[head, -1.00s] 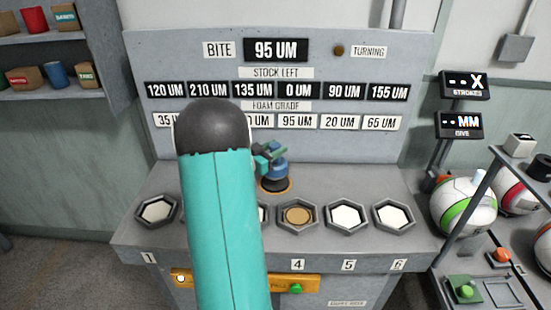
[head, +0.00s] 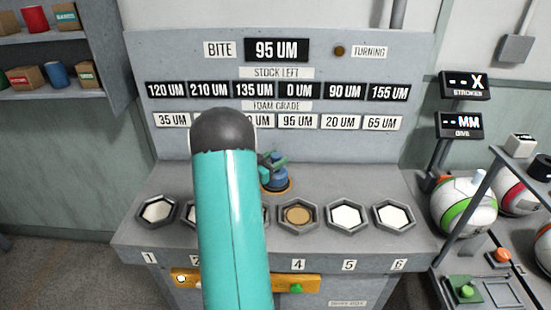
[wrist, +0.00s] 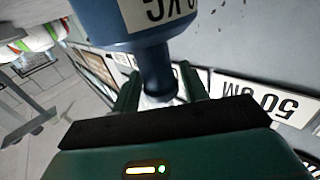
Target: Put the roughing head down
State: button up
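The roughing head appears to be the blue tool (head: 275,178), at the orange-rimmed round seat (head: 288,190) at the back of the bench. It looks upright, with its base at or in the seat; my arm hides part of it. In the wrist view the blue body (wrist: 158,62) with a white label fills the top, and its narrower neck runs between the two green fingers of my gripper (wrist: 160,92). The fingers lie close against both sides of the neck and appear closed on it.
A row of hexagonal cups, including the tan-filled one (head: 298,215), runs along the bench front. A sign panel (head: 370,60) stands behind. An orange bar (head: 240,281) is on the bench front. A rack with balls (head: 465,205) stands at the right.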

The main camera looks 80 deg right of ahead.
jog(key=shift+o, duration=0.9)
jog(key=shift+r, duration=0.1)
jog(key=shift+r, duration=0.1)
jog(key=v, duration=0.7)
jog(key=shift+w+a, duration=0.15)
jog(key=shift+a, duration=0.05)
